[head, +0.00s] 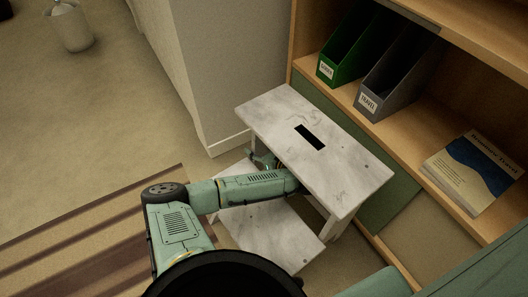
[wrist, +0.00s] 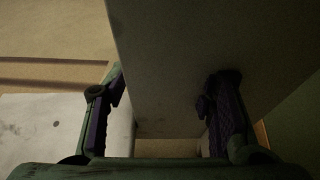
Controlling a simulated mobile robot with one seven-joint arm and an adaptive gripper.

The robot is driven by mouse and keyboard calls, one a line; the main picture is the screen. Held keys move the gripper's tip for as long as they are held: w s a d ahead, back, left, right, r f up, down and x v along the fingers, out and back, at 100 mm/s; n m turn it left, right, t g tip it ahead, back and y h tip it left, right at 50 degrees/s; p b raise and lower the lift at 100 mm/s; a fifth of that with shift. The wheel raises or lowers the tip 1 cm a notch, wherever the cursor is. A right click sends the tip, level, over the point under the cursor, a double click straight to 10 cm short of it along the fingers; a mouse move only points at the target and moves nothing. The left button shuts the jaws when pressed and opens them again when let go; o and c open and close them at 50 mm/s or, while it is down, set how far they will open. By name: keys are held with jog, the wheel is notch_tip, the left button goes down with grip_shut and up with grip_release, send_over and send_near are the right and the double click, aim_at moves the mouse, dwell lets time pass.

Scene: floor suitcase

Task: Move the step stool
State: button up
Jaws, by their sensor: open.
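The step stool (head: 348,168) has a pale marbled top with a dark slot and a lower step (head: 265,238). It stands on the floor close against the shelf unit. My arm reaches in between the top and the lower step, and my gripper (head: 262,159) shows partly at the far left side of the stool, below the top. In the wrist view my gripper (wrist: 170,88) is open, its two fingers spread. Part of the stool (wrist: 165,125) shows between and beyond the fingers, and the lower step (wrist: 45,120) is at left. Contact cannot be told in the dim view.
A shelf unit with a green file box (head: 345,50), a grey file box (head: 395,78) and a book (head: 470,175) stands at right. A grey wall corner (head: 222,80) is behind the stool. A striped rug (head: 90,235) lies at left; open floor extends beyond, with a white container (head: 70,28).

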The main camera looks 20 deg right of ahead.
jog(key=shift+w, duration=0.15)
grip_shut()
dwell(0.6)
dwell(0.4)
